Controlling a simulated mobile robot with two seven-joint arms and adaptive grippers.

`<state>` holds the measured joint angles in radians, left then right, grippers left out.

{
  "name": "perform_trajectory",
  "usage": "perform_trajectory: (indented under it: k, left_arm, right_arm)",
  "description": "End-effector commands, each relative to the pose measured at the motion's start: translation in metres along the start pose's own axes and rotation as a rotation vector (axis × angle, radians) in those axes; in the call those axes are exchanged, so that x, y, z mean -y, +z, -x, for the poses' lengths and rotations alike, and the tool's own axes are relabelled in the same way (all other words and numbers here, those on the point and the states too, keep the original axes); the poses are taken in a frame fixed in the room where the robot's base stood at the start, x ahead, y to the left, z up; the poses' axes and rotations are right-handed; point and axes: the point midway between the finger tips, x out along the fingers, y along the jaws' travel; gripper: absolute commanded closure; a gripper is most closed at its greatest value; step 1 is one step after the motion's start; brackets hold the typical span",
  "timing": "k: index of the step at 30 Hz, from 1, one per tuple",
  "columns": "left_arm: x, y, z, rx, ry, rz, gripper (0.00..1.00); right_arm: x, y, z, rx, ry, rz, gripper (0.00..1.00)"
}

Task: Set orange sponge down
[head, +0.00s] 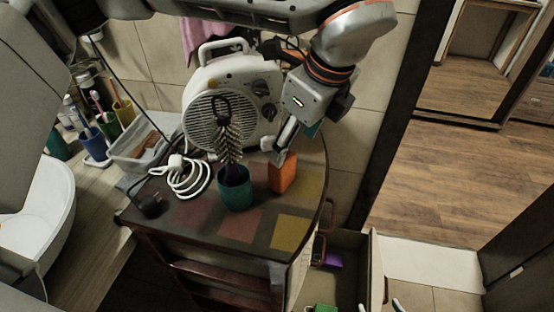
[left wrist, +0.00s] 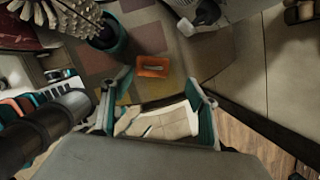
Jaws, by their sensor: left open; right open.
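The orange sponge (head: 283,172) stands upright on the small dark table with coloured squares (head: 197,212), right of the teal cup (head: 236,190). My left gripper (head: 292,144) is just above and behind it in the head view, one finger overlapping the sponge's upper left edge. In the left wrist view the sponge (left wrist: 153,66) lies beyond the wide-apart teal fingertips (left wrist: 162,84), with nothing between the fingers. I cannot tell whether a finger touches the sponge.
A brush stands in the teal cup. A white fan heater (head: 232,100) and its coiled white cable (head: 188,178) are behind and left. A drawer (head: 345,240) stands open at the lower right, with a purple item (head: 333,260) inside. The table's front squares are clear.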

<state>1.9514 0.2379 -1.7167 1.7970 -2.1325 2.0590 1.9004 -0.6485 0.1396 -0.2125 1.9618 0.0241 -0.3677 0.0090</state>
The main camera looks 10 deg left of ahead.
Motion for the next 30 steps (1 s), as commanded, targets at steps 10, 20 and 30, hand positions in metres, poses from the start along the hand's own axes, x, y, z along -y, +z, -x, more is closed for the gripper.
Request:
perform_trajectory:
  k: [10, 20, 30]
  left_arm:
    - [-0.022, 0.004, -0.04, 0.093, 0.097, 0.089, 0.4]
    - [-0.018, 0.001, -0.077, 0.09, 0.097, 0.085, 0.4]
    - [-0.019, 0.002, -0.102, 0.089, 0.094, 0.085, 0.4]
  right_arm:
    - [-0.001, -0.003, 0.002, -0.001, 0.0, 0.001, 0.44]
    - [-0.002, -0.014, 0.007, -0.006, 0.001, 0.001, 0.44]
    - [-0.002, -0.017, 0.009, -0.007, 0.001, 0.0, 0.44]
